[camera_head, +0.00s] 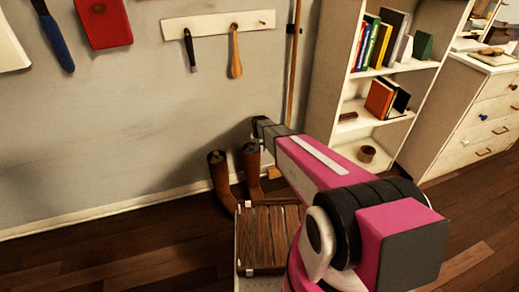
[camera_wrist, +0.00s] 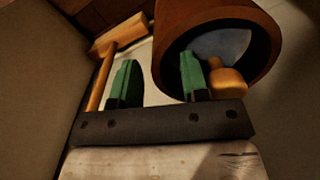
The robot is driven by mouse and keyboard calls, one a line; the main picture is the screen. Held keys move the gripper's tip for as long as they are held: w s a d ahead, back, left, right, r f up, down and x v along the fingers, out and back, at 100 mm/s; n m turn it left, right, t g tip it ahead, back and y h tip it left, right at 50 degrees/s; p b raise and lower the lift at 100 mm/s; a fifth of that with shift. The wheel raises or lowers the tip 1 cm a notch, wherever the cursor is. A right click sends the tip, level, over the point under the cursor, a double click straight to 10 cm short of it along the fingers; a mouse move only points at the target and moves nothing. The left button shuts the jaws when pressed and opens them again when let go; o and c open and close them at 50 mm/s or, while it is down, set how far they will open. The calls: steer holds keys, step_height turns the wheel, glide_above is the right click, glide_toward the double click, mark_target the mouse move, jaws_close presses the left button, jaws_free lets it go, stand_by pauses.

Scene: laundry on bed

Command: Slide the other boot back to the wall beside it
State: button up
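Two tall brown boots stand side by side near the wall, the left boot (camera_head: 222,181) and the right boot (camera_head: 252,171). Each has a dark opening with a small tan knob showing. My gripper (camera_head: 262,128) is at the top of the right boot, its fingers too small to tell there. In the wrist view, my gripper (camera_wrist: 158,82) has two green fingertips set apart. A round brown boot opening (camera_wrist: 271,40) is close by. One fingertip overlaps the opening near an orange knob (camera_wrist: 228,82); the other is outside the rim. I cannot tell whether they touch the boot.
A slatted wooden platform (camera_head: 268,238) lies in front of the boots. A broom (camera_head: 293,60) leans on the wall to the right; its head (camera_wrist: 117,35) shows in the wrist view. A bookshelf (camera_head: 343,65) stands right. The floor to the left is clear.

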steer(key=shift+r, duration=0.1)
step_height(320, 180, up, 11)
steer(key=shift+f, duration=0.2)
stand_by(0.4)
steer(key=s+d+r, duration=0.3)
steer(key=s+d, duration=0.1)
steer(key=s, duration=0.4)
steer(key=s+d+r, duration=0.4)
steer(key=s, duration=0.5)
steer(key=s+d+r, duration=0.3)
steer(key=s+d, duration=0.2)
steer(key=s, duration=0.3)
steer(key=shift+s+r, duration=0.15)
steer(key=shift+s, duration=0.2)
